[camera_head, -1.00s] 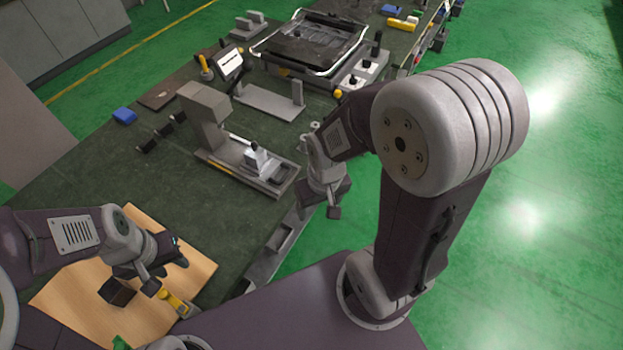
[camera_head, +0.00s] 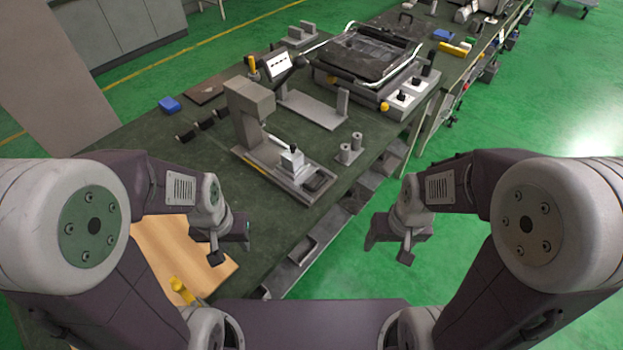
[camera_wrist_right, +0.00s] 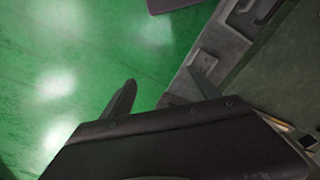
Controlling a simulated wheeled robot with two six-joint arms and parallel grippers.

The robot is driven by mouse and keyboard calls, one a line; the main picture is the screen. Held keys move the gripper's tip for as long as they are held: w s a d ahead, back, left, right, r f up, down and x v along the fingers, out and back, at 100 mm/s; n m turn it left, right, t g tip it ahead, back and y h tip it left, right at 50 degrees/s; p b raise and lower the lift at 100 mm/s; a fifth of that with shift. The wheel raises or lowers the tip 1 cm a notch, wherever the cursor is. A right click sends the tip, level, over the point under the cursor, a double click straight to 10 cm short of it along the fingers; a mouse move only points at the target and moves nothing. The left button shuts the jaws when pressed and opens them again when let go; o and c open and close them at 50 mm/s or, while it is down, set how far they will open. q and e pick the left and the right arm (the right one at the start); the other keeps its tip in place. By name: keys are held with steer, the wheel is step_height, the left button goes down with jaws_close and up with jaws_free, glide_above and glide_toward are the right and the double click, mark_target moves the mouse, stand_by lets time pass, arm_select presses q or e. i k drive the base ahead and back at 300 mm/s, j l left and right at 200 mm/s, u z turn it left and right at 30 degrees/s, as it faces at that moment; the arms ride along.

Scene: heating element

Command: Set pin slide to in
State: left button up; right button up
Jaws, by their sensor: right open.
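A grey fixture (camera_head: 243,150) stands near the front edge of the dark green bench, in the middle of the head view. It has a tall grey block with an overhanging head, and a low base running right. A small light-grey block with a handle (camera_head: 291,160) sits on this base; it looks like the slide part. Whether a pin is in or out is too small to tell. My left gripper (camera_head: 231,246) is open and empty, over the bench's near end. My right gripper (camera_head: 388,250) is open and empty, off the bench over the floor; its fingers show in the right wrist view (camera_wrist_right: 160,92).
Two grey cylinders (camera_head: 350,148) stand right of the fixture. Behind are a grey plate with a post (camera_head: 315,108) and a large black tray-like unit (camera_head: 366,54). A wooden board (camera_head: 165,245) lies under my left arm. Green floor lies right of the bench.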

mark_target(301, 178)
steer(key=i+l+u, duration=0.1)
steer(key=l+u, duration=0.25)
steer(key=i+l+u, duration=0.1)
steer(key=u, duration=0.2)
steer(key=l+u, duration=0.35)
